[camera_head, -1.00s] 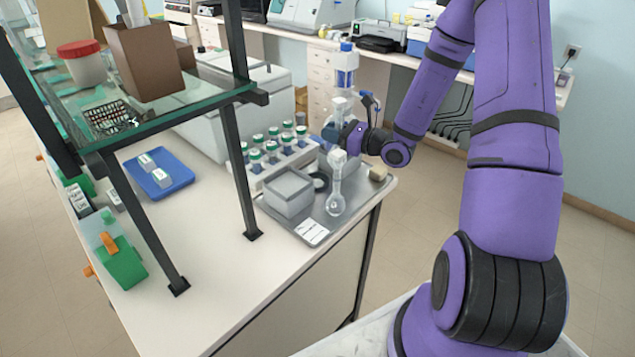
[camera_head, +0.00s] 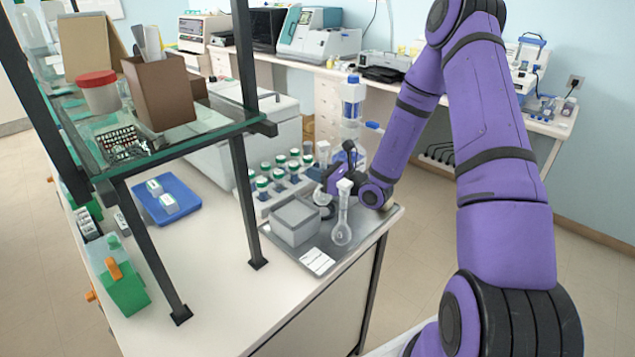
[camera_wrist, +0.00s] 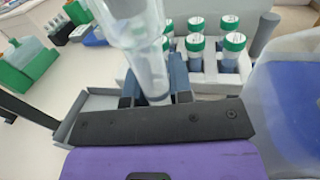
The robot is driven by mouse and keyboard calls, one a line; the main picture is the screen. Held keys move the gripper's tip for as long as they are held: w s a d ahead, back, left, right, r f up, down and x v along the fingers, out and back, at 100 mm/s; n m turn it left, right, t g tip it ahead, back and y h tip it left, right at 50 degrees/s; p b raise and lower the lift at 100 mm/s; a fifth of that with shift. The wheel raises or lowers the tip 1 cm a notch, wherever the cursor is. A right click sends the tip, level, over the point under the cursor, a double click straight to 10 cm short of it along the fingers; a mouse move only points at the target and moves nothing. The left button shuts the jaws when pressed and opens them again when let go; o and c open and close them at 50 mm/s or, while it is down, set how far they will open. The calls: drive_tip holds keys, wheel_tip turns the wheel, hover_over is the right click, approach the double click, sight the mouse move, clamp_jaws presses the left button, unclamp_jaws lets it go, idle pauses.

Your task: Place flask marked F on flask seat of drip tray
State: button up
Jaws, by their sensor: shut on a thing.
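My gripper (camera_head: 334,178) is over the back part of the grey drip tray (camera_head: 352,252). It is shut on a clear flask, whose white top (camera_head: 323,150) stands above the jaws. In the wrist view the flask (camera_wrist: 143,50) rises between the blue-grey fingers (camera_wrist: 155,88). Its lower part is partly hidden behind a second flask and the grey box, close to the dark ring-shaped seat (camera_head: 326,212). I cannot tell whether it touches the seat, and I cannot read a letter on it.
A grey box (camera_head: 296,223) and a white card (camera_head: 317,262) are on the tray. A rack of green-capped vials (camera_head: 280,175) stands behind. A tall blue-capped bottle (camera_head: 352,105) is close to my gripper. A shelf post (camera_head: 245,205) stands left.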

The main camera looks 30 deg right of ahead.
drive_tip(key=shift+f, duration=1.7)
drive_tip(key=shift+f, duration=0.1)
drive_tip(key=shift+f, duration=0.2)
drive_tip(key=o, duration=0.7)
drive_tip(key=shift+r, duration=0.3)
drive_tip(key=v, duration=1.2)
